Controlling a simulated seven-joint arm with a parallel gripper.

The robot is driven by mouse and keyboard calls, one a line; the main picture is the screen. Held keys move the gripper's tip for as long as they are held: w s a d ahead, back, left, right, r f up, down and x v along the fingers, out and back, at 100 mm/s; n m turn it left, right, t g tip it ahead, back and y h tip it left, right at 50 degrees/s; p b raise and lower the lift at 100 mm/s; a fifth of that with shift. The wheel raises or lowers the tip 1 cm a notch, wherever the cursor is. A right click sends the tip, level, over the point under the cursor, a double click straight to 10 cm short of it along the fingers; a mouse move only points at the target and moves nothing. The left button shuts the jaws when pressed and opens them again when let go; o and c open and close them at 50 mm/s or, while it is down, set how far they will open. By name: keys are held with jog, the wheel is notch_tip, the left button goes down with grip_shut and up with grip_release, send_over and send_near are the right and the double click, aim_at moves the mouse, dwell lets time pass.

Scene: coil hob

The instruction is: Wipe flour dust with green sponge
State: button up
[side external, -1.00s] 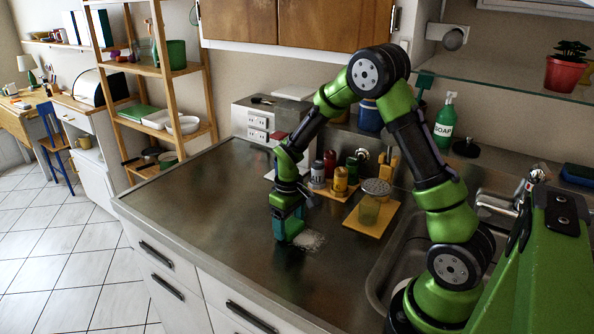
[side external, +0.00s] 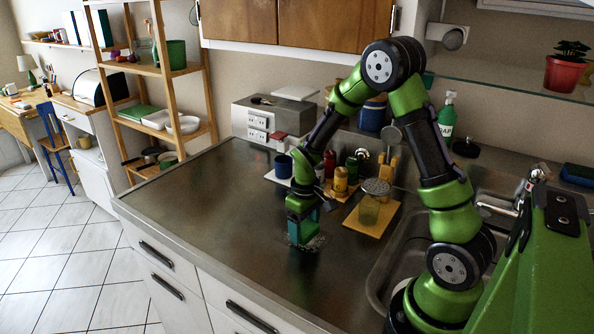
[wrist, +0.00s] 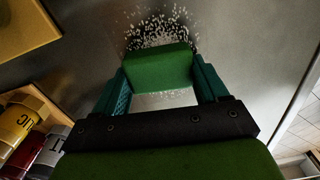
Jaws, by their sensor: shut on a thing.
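The green sponge (wrist: 158,68) is between the two fingers of my gripper (wrist: 160,82) in the wrist view. My gripper is shut on it. In the side view my gripper (side external: 302,228) points down at the steel counter, with the sponge low between its fingers, mostly hidden there. White flour dust (wrist: 155,28) lies as scattered specks beyond the sponge, with a little more on the near side. In the side view some flour (side external: 315,243) shows at the right of the gripper. Whether the sponge touches the counter is hard to tell.
A yellow board (side external: 384,218) with a glass shaker (side external: 370,205) stands right of my gripper. Several jars, including a yellow one (side external: 340,182), stand behind on a tray. A sink (side external: 385,270) is at the right. The counter to the left (side external: 200,200) is clear.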

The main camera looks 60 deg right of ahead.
aim_at(316, 241)
jog(key=shift+s, duration=2.8)
jog(key=shift+w+r, duration=0.15)
jog(key=shift+w, duration=0.85)
jog(key=shift+w+f, duration=0.2)
jog(key=shift+w, duration=0.15)
jog(key=shift+w+r, duration=0.2)
jog(key=shift+w, duration=0.25)
jog(key=shift+w+f, duration=0.15)
jog(key=shift+w, duration=3.65)
jog(key=shift+w+r, duration=0.15)
jog(key=shift+r, duration=0.15)
notch_tip(316, 241, up, 7)
jog(key=shift+r, duration=0.2)
